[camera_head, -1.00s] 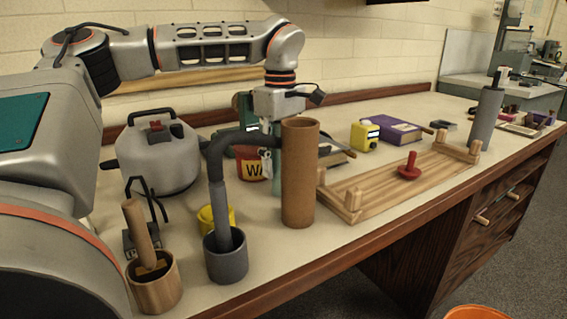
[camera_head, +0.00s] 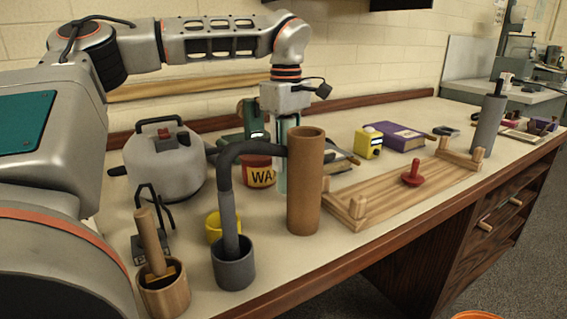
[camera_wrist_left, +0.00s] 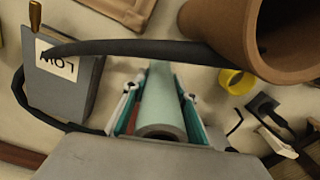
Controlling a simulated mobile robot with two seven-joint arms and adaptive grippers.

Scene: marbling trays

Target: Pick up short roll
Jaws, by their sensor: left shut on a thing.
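The short roll (camera_head: 281,180) is a pale teal cylinder, partly hidden behind the tall brown tube in the head view. In the left wrist view the roll (camera_wrist_left: 160,90) lies lengthwise between the fingers, its round near end toward the palm. My left gripper (camera_wrist_left: 161,104) is shut on it, with a finger along each side. Whether the roll touches the table is hidden. My right gripper is not in view.
The brown tube (camera_head: 305,185) stands close in front. A dark bent pipe rises from a grey cup (camera_head: 234,268) and arches toward the gripper. A grey kettle-like can (camera_head: 163,172) stands left, a wooden rack (camera_head: 400,195) with a red knob right.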

